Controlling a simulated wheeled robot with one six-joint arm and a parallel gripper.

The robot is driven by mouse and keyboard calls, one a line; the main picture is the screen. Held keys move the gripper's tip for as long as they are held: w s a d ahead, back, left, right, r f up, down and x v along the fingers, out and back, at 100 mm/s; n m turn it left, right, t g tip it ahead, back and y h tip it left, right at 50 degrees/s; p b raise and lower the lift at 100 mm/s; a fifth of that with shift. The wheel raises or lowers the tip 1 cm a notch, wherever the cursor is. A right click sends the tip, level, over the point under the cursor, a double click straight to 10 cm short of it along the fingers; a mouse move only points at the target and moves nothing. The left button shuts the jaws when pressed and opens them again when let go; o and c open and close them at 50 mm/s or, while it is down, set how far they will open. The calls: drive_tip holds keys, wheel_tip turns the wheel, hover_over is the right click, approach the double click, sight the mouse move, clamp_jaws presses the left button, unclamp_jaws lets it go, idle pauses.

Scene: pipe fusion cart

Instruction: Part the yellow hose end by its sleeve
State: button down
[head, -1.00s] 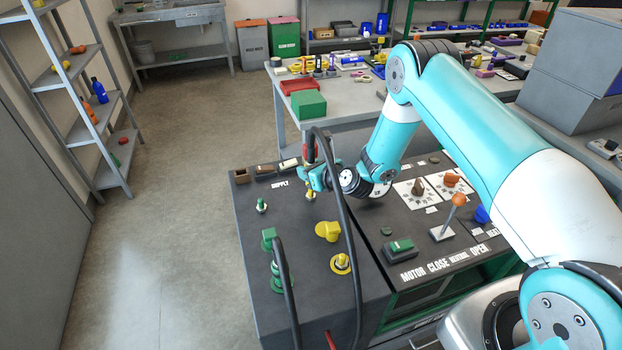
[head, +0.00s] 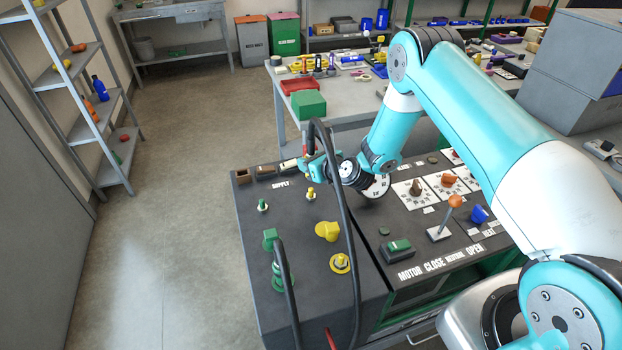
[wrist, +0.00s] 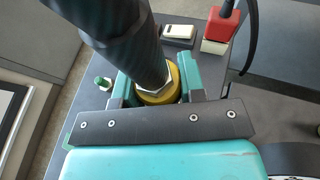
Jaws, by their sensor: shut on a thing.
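My gripper (head: 312,164) is shut on the yellow hose end (wrist: 158,94), above the back of the cart top. In the wrist view, its yellow sleeve sits between both fingers (wrist: 158,90), with a metal hex and thick black hose above it. In the head view the gripper mostly hides this end. The black hose (head: 347,225) arches from there to the cart's front. A yellow-tipped metal nipple (head: 311,194) stands bare on the cart top, below and apart from the gripper. In the wrist view the held end hides whatever lies directly beneath it.
The cart top bears a green-tipped nipple (head: 263,206), a green fitting with another hose (head: 270,239), a yellow elbow (head: 328,231) and a yellow round fitting (head: 340,263). A red plug (wrist: 222,25) and white block (wrist: 178,31) sit near the gripper. The orange-knobbed lever (head: 455,202) stands right.

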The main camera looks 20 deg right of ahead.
sight(314, 142)
drive_tip(key=shift+r+p, duration=2.4)
drive_tip(key=shift+r, duration=1.1)
drive_tip(key=shift+f, duration=0.1)
